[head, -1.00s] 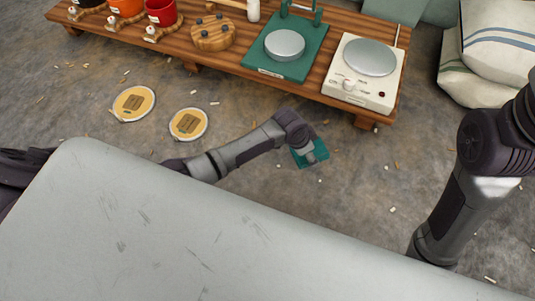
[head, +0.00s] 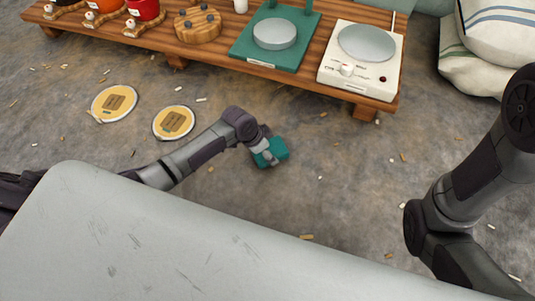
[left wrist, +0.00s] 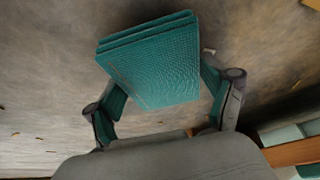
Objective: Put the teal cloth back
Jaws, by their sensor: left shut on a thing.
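The teal cloth (head: 277,150), folded into a thick pad, is held above the floor in front of the low wooden bench. My left gripper (head: 262,153) is shut on it. In the left wrist view the cloth (left wrist: 155,62) shows its folded layers and sits between the two fingers of the gripper (left wrist: 165,100). On the bench a teal base (head: 245,50) carries a grey round plate (head: 274,33). My right arm comes down at the right, but its gripper is not visible.
The wooden bench (head: 215,63) also carries a white scale (head: 335,72), a round pegged wooden block (head: 197,25) and several pots at the left. Two round yellow discs (head: 114,103) (head: 174,122) lie on the floor. Striped sacks (head: 480,60) lie right. Small chips litter otherwise open floor.

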